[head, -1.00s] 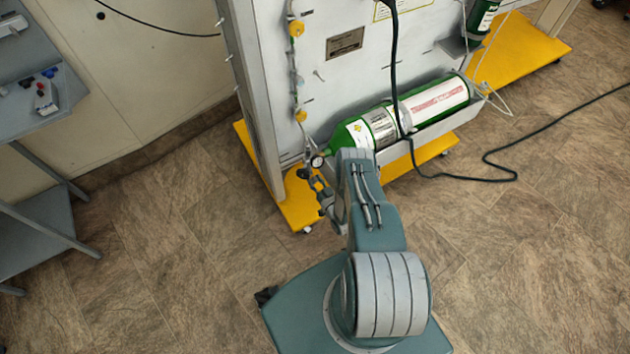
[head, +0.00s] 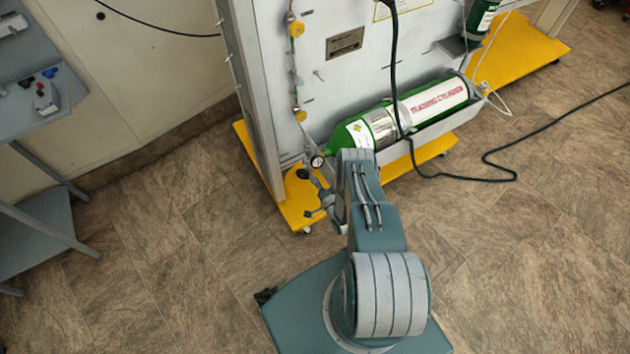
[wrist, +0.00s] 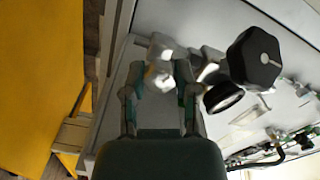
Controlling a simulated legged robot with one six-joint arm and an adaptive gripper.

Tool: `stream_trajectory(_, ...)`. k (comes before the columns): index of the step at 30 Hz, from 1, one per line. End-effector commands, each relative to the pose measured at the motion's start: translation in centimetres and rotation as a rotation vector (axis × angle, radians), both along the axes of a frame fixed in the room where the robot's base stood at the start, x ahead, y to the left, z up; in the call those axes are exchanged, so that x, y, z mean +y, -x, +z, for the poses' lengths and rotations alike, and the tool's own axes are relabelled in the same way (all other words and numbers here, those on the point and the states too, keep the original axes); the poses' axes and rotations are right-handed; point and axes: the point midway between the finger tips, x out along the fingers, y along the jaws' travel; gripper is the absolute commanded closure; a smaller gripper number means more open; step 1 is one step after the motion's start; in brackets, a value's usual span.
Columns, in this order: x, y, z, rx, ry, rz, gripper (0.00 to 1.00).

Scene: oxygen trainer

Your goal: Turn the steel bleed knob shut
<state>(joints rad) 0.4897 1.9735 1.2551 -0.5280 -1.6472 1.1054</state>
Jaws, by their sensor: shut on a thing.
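The steel bleed knob (wrist: 158,76) is a small bright piece between my fingertips in the wrist view, partly hidden by the fingers. My gripper (wrist: 160,84) is shut on it, one finger on each side. In the head view my gripper (head: 317,203) is low at the panel's left foot, where the knob is too small to make out. A black faceted knob (wrist: 255,58) and a round dark-rimmed gauge (wrist: 223,97) sit just right of my fingers in the wrist view. The gauge also shows in the head view (head: 317,161).
A green cylinder (head: 376,127) lies in a tray on the grey panel (head: 345,75), right of the gauge. The panel stands on a yellow base (head: 290,205). A black cable (head: 455,178) hangs down and crosses the floor. A grey bench (head: 35,115) stands left; floor between is clear.

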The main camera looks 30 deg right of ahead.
Motion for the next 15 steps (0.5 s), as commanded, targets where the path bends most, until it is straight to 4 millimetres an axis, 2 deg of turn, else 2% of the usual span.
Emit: stream_trajectory(15,-0.31,-0.08,-0.23,0.021,-0.489,-0.008,1.0)
